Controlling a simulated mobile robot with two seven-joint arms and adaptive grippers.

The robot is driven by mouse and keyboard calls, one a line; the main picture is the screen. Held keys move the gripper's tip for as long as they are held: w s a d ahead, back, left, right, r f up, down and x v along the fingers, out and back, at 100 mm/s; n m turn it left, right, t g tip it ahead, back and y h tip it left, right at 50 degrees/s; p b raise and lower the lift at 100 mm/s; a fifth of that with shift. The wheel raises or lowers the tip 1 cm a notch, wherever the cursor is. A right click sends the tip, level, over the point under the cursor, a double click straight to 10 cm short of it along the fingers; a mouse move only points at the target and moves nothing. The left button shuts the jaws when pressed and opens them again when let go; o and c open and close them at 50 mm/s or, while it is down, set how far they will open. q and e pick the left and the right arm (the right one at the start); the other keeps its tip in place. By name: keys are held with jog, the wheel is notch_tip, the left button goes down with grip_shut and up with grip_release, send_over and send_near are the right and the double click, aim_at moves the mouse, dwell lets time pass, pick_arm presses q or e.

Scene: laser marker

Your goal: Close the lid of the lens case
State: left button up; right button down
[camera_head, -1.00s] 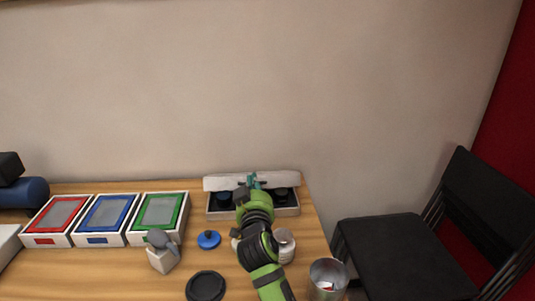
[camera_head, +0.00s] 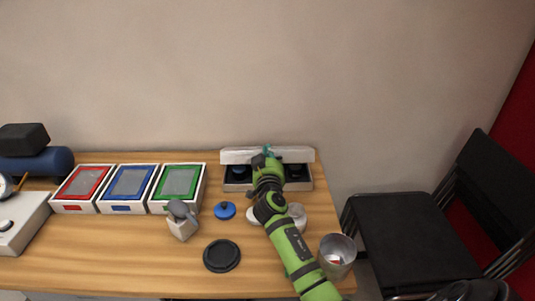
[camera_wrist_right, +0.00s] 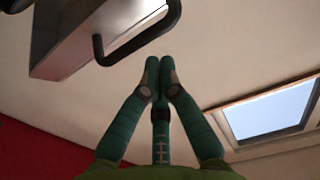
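The lens case (camera_head: 298,185) stands at the back edge of the table by the wall, a shallow grey box with dark round lenses inside. Its pale lid (camera_head: 237,156) is raised along the back. My right gripper (camera_head: 268,152) reaches over the middle of the case, and its teal fingers are at the lid; contact cannot be told. My arm hides the case's middle. In the right wrist view the fingertips (camera_wrist_right: 158,66) are together with nothing visible between them. A grey box-like part with a black handle (camera_wrist_right: 136,40) shows beyond them. My left gripper is not in view.
Red, blue and green framed trays (camera_head: 203,190) stand on the left. A grey-white item (camera_head: 183,222), a blue knob (camera_head: 225,210), a black disc (camera_head: 221,256), a white jar (camera_head: 297,215) and a metal cup (camera_head: 337,255) lie nearer. A black chair (camera_head: 400,220) stands right of the table.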

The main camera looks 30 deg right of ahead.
jog(key=shift+s+f, duration=0.15)
jog(key=shift+f, duration=0.25)
jog(key=f+b, duration=0.1)
jog(key=b, duration=0.1)
jog(key=s+a+f+b, duration=0.1)
jog(key=f+b, duration=0.1)
jog(key=s+f+b, duration=0.1)
jog(key=f, duration=0.1)
jog(key=shift+s+a+b, duration=0.25)
jog(key=shift+a+b, duration=0.1)
jog(key=shift+b, duration=0.05)
jog(key=shift+r, duration=0.2)
